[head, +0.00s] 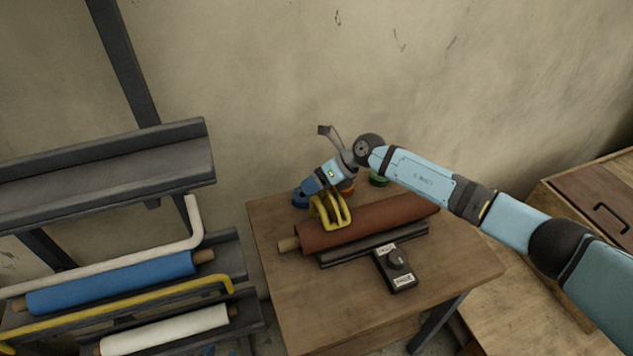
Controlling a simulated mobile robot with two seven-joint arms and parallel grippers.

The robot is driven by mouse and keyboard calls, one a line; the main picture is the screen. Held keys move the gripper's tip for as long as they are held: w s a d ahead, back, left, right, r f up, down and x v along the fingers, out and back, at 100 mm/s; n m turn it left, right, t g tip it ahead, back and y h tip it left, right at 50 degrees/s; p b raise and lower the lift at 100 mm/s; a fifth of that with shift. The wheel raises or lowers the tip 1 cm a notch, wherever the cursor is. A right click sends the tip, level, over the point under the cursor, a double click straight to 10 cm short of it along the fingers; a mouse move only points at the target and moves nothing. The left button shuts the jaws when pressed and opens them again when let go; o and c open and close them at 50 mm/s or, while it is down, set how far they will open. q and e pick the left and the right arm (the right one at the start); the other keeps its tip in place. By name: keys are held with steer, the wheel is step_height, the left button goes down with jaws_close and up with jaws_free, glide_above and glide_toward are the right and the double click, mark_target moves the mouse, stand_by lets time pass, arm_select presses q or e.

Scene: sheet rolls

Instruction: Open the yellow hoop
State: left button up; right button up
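My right arm comes in from the right and passes above the roll. My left gripper is not in view.
Blue (300,199) and green (378,180) round pieces sit behind the roll. A dark box with a knob (396,267) lies in front. A dark rack (110,172) at left holds blue (110,283) and white (165,331) rolls. The table's left front (300,305) is clear.

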steer(key=b+v, duration=0.1)
steer(key=v, duration=1.2)
steer(key=shift+d+r+b, duration=0.25)
steer(key=shift+d+b, duration=0.05)
